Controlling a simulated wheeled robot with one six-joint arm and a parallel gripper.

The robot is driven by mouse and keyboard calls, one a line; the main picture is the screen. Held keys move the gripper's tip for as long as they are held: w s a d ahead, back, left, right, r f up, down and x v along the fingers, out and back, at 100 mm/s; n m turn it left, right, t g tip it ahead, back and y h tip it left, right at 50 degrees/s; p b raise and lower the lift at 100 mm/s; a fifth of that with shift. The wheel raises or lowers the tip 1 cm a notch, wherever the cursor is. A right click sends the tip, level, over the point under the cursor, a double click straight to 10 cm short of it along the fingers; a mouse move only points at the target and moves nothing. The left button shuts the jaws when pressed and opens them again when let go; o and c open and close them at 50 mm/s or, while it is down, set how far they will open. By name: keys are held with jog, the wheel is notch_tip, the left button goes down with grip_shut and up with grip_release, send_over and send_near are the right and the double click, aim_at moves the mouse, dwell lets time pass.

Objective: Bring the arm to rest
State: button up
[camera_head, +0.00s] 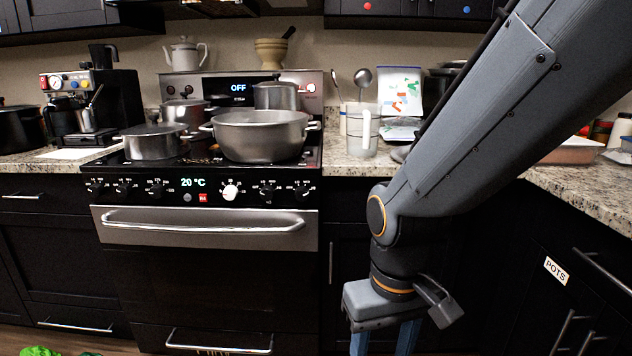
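My arm comes in from the upper right and hangs down in front of the cabinets right of the stove. My gripper (385,340) points downward at the bottom edge of the head view. Its two blue-grey fingers stand apart with a gap between them. The fingertips are cut off by the picture's edge, so anything low between them is hidden.
A stove (205,265) holds a large wide pot (260,138), a smaller pan (152,143) and other pots. A coffee machine (112,100) stands left. A clear jug (362,132) stands on the right counter. Green items (40,351) lie on the floor at lower left.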

jog(key=s+d+r+m+p, duration=0.1)
jog(key=d+r+m+p, duration=0.2)
jog(key=d+r+p, duration=0.6)
jog(key=shift+s+d+r+p, duration=0.15)
jog(key=shift+s+r+p, duration=0.2)
jog(key=shift+r+p, duration=1)
